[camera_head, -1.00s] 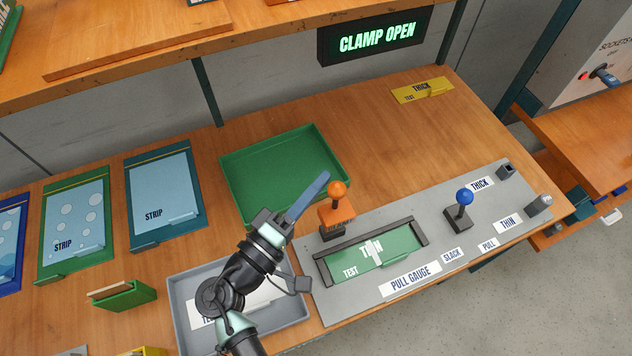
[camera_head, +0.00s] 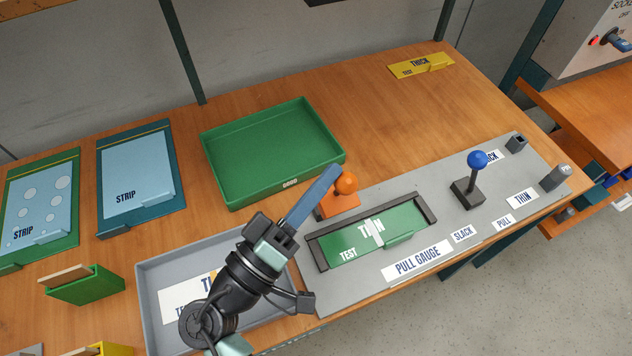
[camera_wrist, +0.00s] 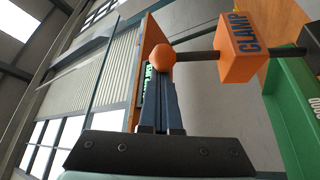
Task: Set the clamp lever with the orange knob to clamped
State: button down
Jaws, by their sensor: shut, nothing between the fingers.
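The orange knob (camera_head: 346,183) tops a short lever on the orange clamp block (camera_head: 338,206), at the back left of the grey pull gauge plate (camera_head: 330,303). In the wrist view, the knob (camera_wrist: 162,57) sits just beyond my fingertips, its dark rod running to the block marked CLAMP (camera_wrist: 250,45). My gripper (camera_head: 331,171) is shut and empty, its blue fingers beside the knob in the head view. They partly cover the block and lever there. I cannot tell whether the fingertips touch the knob.
A green test piece (camera_head: 345,243) lies in the dark fixture in front of the clamp. A blue-knobbed lever (camera_head: 477,160) stands to the right. A green tray (camera_head: 215,172) is behind left, and a grey tray (camera_head: 148,268) lies under my arm.

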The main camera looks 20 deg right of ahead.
jog(key=s+f+m+g+h+b, duration=0.2)
jog(key=s+f+m+b, duration=0.4)
jog(key=b, duration=0.9)
jog(key=shift+s+d+g+h, duration=0.15)
jog(key=shift+s+g+h, duration=0.25)
jog(key=shift+s, duration=0.65)
jog(key=s+a, duration=0.4)
jog(key=a, duration=0.8)
jog(key=shift+s+a+f+p, duration=0.2)
jog(key=shift+f+p, duration=0.1)
